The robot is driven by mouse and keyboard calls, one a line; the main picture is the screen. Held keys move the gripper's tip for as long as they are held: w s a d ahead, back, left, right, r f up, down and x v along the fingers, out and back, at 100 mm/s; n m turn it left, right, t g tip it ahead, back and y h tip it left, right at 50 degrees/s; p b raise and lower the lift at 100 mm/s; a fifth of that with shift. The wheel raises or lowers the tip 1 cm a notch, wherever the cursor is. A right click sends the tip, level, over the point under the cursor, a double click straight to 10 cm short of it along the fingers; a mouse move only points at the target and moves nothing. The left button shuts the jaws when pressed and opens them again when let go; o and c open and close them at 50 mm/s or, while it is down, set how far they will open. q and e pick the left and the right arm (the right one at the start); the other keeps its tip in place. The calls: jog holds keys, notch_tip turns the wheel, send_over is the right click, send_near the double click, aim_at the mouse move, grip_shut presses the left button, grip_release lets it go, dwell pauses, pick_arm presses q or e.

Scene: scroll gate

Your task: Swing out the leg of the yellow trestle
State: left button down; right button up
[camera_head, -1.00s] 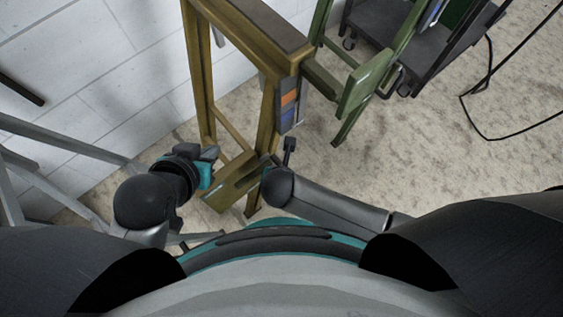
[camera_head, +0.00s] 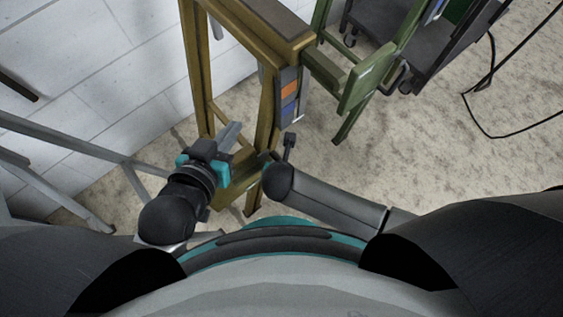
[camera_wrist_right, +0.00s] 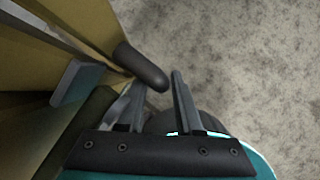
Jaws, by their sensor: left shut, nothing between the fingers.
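The yellow trestle (camera_head: 267,105) stands upright in the head view, with a dark top bar, a coloured label on its near post and a lower yellow panel (camera_head: 232,190). I cannot tell which part is the swing-out leg. My left gripper (camera_head: 232,132) is shut and empty, in front of the trestle's frame opening; contact is unclear. My right arm ends beside the near post, its gripper mostly hidden there. In the right wrist view my right gripper (camera_wrist_right: 155,82) is open, its fingertips close to a dark rounded peg (camera_wrist_right: 143,66) on the yellow frame.
A green trestle (camera_head: 366,82) stands just right of the yellow one, with a dark wheeled cart (camera_head: 385,30) behind. A white block wall (camera_head: 100,75) is at left, with grey metal bars (camera_head: 75,143) in front. Bare floor (camera_head: 450,150) lies to the right, with a black cable.

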jog(key=shift+c, duration=0.4)
grip_shut()
dwell(0.9)
